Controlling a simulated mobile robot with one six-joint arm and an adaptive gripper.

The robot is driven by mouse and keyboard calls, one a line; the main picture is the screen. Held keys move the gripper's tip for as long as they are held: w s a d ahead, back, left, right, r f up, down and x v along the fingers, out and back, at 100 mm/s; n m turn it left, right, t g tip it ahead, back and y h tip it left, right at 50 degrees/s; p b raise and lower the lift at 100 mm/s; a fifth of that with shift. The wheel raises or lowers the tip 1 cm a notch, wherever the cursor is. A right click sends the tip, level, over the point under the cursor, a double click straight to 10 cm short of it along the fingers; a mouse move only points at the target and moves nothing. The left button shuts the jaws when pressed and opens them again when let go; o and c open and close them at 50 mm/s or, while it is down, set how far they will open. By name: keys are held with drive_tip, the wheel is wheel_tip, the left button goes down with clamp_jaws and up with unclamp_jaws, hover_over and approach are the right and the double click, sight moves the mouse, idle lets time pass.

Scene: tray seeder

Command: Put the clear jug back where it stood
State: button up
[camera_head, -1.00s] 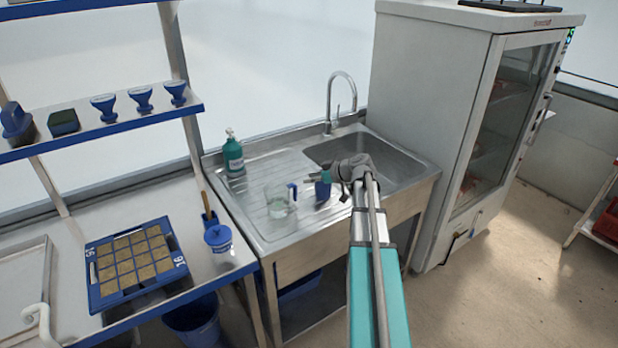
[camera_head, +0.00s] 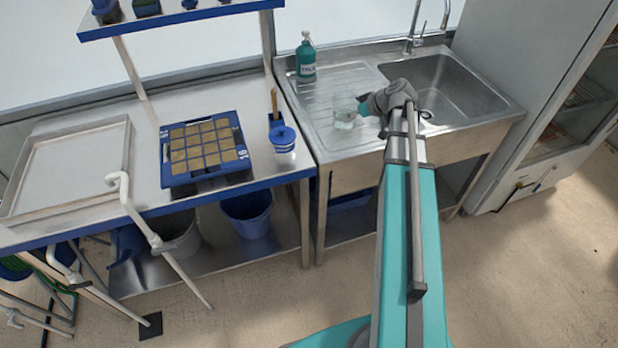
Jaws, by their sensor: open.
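The clear jug (camera_head: 343,112) stands upright on the ribbed drainboard (camera_head: 333,83) of the steel sink unit, near its front edge. A little pale content seems to show low inside it. My gripper (camera_head: 363,106) is open just to the right of the jug, pointing towards it. Its fingertips overlap the jug's right side in this view, and I cannot tell whether they touch it. The jug's handle is not visible, perhaps hidden behind my gripper.
A teal bottle (camera_head: 306,58) stands at the back left of the drainboard. The sink basin (camera_head: 447,88) and tap (camera_head: 416,30) are to the right. The drainboard's middle is clear.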

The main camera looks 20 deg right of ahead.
drive_tip(key=s+a+f+g, duration=0.1)
drive_tip(key=s+a, duration=0.1)
drive_tip(key=a, duration=0.1)
drive_tip(key=s+a+f+m+g+h, duration=0.1)
drive_tip(key=s+a, duration=0.1)
drive_tip(key=a, duration=0.2)
drive_tip(key=s+a+f+g+h, duration=0.1)
drive_tip(key=s+a, duration=0.1)
drive_tip(key=a, duration=0.2)
drive_tip(key=shift+s+f+g, duration=0.1)
drive_tip(key=shift+f+g, duration=0.2)
drive_tip(key=shift+f, duration=0.1)
drive_tip(key=s+a+f+m+g+h, duration=0.2)
drive_tip(key=s+a+m+g+h, duration=0.1)
drive_tip(key=s+a, duration=0.5)
drive_tip(key=shift+s+f+m+h, duration=0.15)
drive_tip(key=shift+s+m+h, duration=0.25)
drive_tip(key=shift+s+h, duration=0.75)
